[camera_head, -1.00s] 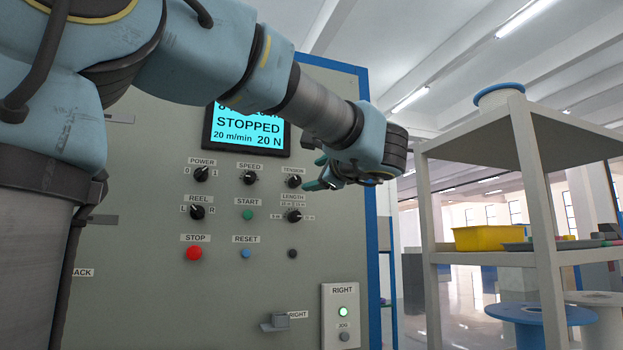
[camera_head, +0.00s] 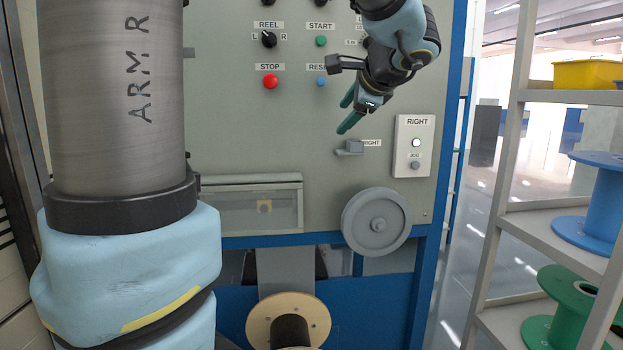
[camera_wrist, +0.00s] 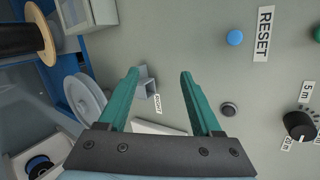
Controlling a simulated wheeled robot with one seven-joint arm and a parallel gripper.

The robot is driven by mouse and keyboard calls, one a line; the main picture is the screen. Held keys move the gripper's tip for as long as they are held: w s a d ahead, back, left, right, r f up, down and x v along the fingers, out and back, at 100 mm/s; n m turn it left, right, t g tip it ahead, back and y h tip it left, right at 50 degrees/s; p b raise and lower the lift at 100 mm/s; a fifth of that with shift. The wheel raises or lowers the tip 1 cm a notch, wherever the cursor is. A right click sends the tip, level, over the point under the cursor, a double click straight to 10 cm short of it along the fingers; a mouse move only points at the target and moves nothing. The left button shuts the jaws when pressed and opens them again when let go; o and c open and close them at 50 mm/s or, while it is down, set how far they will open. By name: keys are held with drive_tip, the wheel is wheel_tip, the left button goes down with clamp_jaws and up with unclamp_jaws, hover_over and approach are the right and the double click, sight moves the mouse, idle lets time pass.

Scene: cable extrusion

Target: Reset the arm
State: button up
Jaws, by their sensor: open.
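My arm reaches in front of the grey control panel (camera_head: 240,120) from the upper right in the head view. My gripper (camera_head: 346,113) is at its end, with green fingers pointing down and left, close to the small grey bracket (camera_head: 350,148) labelled RIGHT. In the wrist view the two green fingers of my gripper (camera_wrist: 160,80) are spread apart with nothing between them. The bracket (camera_wrist: 147,82) shows beyond the left finger. The gripper's distance from the panel is hard to tell.
The RIGHT jog box (camera_head: 413,145) is beside the bracket. A grey wheel (camera_head: 377,222) and a wooden-flanged reel (camera_head: 262,318) are below. The red STOP button (camera_head: 270,82) is at upper left. A shelf (camera_head: 520,225) with a blue spool (camera_head: 600,210) and green spool (camera_head: 565,305) stands at right.

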drive_tip(key=s+a+f+n+g+h, duration=0.1)
drive_tip(key=s+a+f+n+g, duration=0.3)
drive_tip(key=f, duration=0.6)
drive_tip(key=s+a+f+n+g+h, duration=0.25)
drive_tip(key=s+a+f+n, duration=0.35)
drive_tip(key=f, duration=0.4)
drive_tip(key=s+a+f+n+g+h, duration=0.1)
drive_tip(key=s+a+f+n+g, duration=0.35)
drive_tip(key=f, duration=0.55)
wheel_tip(320, 180, up, 15)
drive_tip(key=n+t+p, duration=0.1)
drive_tip(key=n+p, duration=0.1)
drive_tip(key=p, duration=1.2)
drive_tip(key=shift+s+d+p, duration=0.15)
drive_tip(key=shift+s+p, duration=0.2)
drive_tip(key=shift+p, duration=0.05)
